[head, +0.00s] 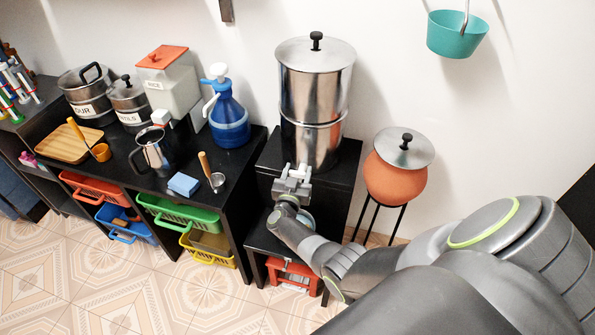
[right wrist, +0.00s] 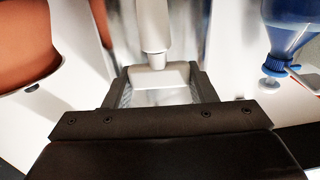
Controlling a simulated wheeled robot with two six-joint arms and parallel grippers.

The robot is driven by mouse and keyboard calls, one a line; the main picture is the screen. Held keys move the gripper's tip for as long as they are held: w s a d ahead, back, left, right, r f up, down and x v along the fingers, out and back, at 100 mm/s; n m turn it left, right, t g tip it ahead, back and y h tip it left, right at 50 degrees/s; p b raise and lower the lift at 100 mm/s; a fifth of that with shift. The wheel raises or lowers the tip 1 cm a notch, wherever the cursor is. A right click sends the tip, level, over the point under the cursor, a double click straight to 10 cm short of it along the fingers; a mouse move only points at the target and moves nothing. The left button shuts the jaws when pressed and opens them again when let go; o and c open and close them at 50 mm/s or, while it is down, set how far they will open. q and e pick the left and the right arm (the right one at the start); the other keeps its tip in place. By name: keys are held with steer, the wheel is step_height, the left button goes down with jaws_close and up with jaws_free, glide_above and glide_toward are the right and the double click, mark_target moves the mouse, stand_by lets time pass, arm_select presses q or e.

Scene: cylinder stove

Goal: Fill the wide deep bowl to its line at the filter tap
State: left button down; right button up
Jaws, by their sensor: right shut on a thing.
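The filter is a tall steel cylinder (head: 312,140) with a domed lid, standing on a black stand. Its pale tap (right wrist: 153,25) shows at the top of the right wrist view, low on the filter's front. My right gripper (head: 293,176) is at the tap, and its fingers (right wrist: 162,85) are shut on a pale block-like part there, seemingly the tap's lever. A pale rounded edge (head: 307,217) shows beside my wrist below the tap; it may be the bowl, but my arm hides most of it. I cannot see a fill line or water level. My left gripper is not in view.
A clay pot (head: 396,178) with a steel lid stands on a thin stand to the right. A black counter (head: 215,167) at left holds a ladle, blue sponge, steel jug and blue water bottle (head: 229,118). A red object (head: 292,276) sits low in the stand.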

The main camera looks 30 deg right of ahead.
steer(key=shift+m+g+h, duration=0.4)
steer(key=shift+g, duration=0.1)
steer(key=o, duration=1)
steer(key=shift+s+a, duration=0.15)
steer(key=shift+a, duration=0.1)
steer(key=p+v, duration=0.5)
steer(key=v, duration=1.2)
